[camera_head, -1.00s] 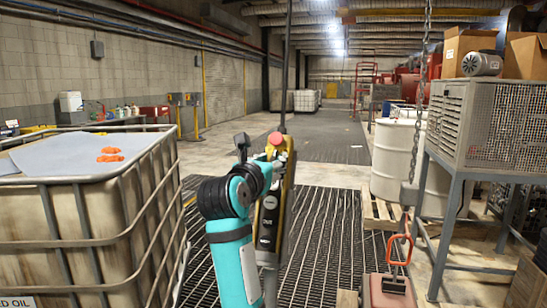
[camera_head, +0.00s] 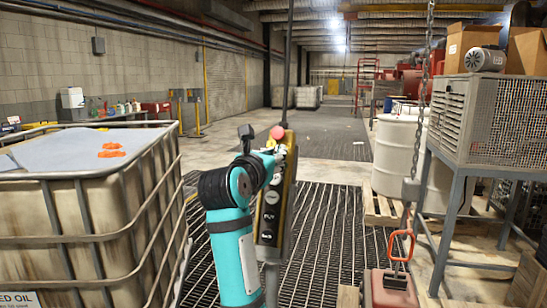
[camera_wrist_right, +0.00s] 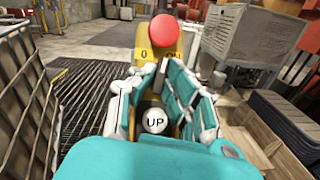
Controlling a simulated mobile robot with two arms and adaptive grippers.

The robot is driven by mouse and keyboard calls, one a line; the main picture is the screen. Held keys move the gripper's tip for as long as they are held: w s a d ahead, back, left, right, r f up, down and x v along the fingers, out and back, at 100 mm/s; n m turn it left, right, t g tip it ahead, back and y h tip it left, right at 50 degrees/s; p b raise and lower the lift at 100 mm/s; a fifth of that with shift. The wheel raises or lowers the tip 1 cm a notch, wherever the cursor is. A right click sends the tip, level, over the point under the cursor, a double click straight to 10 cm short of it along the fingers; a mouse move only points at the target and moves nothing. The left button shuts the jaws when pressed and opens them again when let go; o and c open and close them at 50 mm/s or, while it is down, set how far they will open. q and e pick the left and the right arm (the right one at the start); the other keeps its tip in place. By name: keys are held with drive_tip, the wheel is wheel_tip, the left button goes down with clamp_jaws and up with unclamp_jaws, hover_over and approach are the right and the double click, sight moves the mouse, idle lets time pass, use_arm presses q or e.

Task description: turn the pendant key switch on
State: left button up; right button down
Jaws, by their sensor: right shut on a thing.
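The yellow pendant (camera_head: 287,212) hangs from a dark cable at the middle of the head view, slightly tilted, with round buttons down its dark face. A red mushroom button (camera_head: 277,133) tops it; the button also shows in the wrist view (camera_wrist_right: 170,33). Below it in the wrist view are a "0" mark and a partly covered "ON" mark. My right gripper (camera_wrist_right: 158,77) is shut at the pendant's upper face, just below these marks, above the white "UP" button (camera_wrist_right: 155,121). My left gripper is not in view.
A caged oil tank (camera_head: 95,225) stands close at left. At right are white drums (camera_head: 398,150) on a pallet and a mesh cabinet (camera_head: 490,125) on a stand. A chain with a red-handled block (camera_head: 390,288) hangs at front right. The grating floor behind the pendant is clear.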

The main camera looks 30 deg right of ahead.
drive_tip(key=m, duration=0.1)
drive_tip(key=m+g+b, duration=0.1)
drive_tip(key=m, duration=0.1)
drive_tip(key=shift+w+a+f+g, duration=0.1)
drive_tip(key=shift+a+f+g, duration=0.05)
drive_tip(key=shift+g, duration=0.15)
drive_tip(key=shift+r+m+g+h+b, duration=0.2)
drive_tip(key=shift+m+g+h+b, duration=0.25)
drive_tip(key=shift+m, duration=0.75)
drive_tip(key=c, duration=1.4)
unclamp_jaws()
